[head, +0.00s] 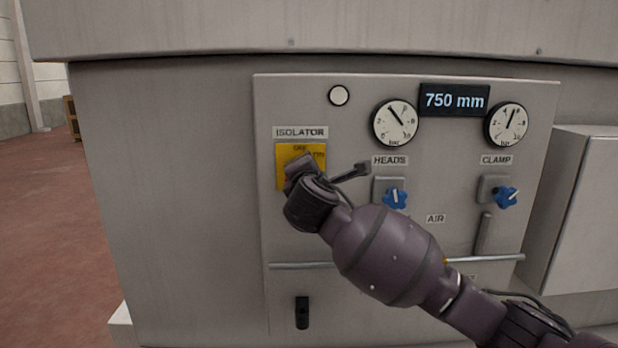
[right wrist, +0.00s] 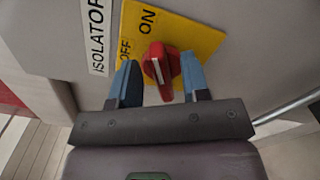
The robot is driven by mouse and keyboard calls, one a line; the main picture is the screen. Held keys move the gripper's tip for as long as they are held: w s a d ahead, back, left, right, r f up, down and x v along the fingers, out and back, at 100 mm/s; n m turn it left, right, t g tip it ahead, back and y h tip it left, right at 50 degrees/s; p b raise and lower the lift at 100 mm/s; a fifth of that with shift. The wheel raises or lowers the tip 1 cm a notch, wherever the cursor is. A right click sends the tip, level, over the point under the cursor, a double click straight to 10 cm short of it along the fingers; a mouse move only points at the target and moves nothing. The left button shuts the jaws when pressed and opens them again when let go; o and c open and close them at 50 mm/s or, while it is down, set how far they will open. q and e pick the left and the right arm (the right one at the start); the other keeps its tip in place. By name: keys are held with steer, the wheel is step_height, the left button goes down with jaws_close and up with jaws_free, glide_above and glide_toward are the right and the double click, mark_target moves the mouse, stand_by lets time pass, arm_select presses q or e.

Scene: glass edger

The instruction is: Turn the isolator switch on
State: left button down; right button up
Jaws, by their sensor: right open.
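The isolator switch is a red knob (right wrist: 161,66) on a yellow plate (right wrist: 205,38) marked OFF and ON. In the head view the plate (head: 283,165) sits under the ISOLATOR label (head: 300,132), and my right gripper hides the knob. My right gripper (head: 300,172) is in front of the plate. In the right wrist view my right gripper (right wrist: 158,64) is open, with one blue-grey finger on each side of the knob. Gaps show between fingers and knob. I cannot tell for certain which mark the knob points to. My left gripper is not in view.
Right of the switch are two blue knobs (head: 395,198), (head: 506,197), two gauges (head: 395,124), (head: 507,125) and a 750 mm display (head: 455,100). A horizontal rail (head: 300,265) crosses below. A grey box (head: 575,205) juts out at the right. Open floor (head: 45,230) lies left.

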steer(key=s+b, duration=0.1)
steer(key=s, duration=0.9)
steer(key=shift+s, duration=0.3)
steer(key=a+r+m+y, duration=0.2)
steer(key=a+r+y, duration=0.1)
steer(key=a+y, duration=0.15)
steer(key=s+d+f+m, duration=0.2)
steer(key=d+f+m, duration=0.65)
steer(key=f, duration=0.55)
steer(key=s+d+f+m, duration=0.3)
steer(key=d+f+m, duration=0.5)
steer(key=f, duration=0.6)
steer(key=s+d+f+m+g+h, duration=0.2)
steer(key=s+d+f, duration=0.5)
steer(key=s+f, duration=0.4)
steer(key=s+d+f+m+g+h, duration=0.2)
steer(key=s+d+f+g, duration=0.2)
steer(key=s+d+f, duration=0.3)
steer(key=s+f, duration=0.5)
steer(key=f, duration=0.1)
steer(key=shift+s+f+h, duration=0.15)
steer(key=shift+h, duration=0.2)
